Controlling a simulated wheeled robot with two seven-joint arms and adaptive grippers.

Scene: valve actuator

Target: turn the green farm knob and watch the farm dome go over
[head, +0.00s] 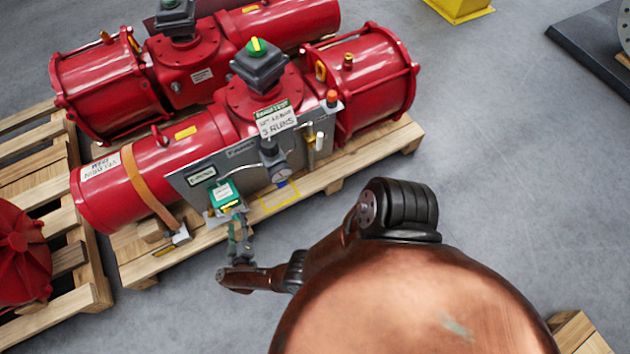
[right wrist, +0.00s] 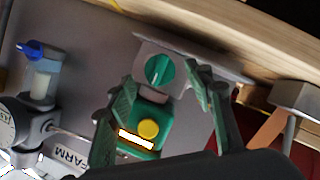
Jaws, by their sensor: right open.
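The green knob (right wrist: 160,70) sits on a grey plate in the right wrist view, its pointer slot slanted. Beside it is a green box with a yellow button (right wrist: 148,128). In the head view the green box (head: 222,192) shows on the grey panel's lower left; my gripper hides the knob. My right gripper (head: 238,222) is open in front of it. In the right wrist view its green fingers (right wrist: 160,82) lie on either side of the knob, apart from it; the depth gap is unclear. The dome (head: 257,47), green and yellow, tops the front actuator. My left gripper is not in view.
The front red actuator (head: 172,150) lies on a wooden pallet (head: 365,158), a second red one (head: 110,82) behind it. A gauge (head: 280,171) and a blue-handled valve (right wrist: 32,50) are near the knob.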

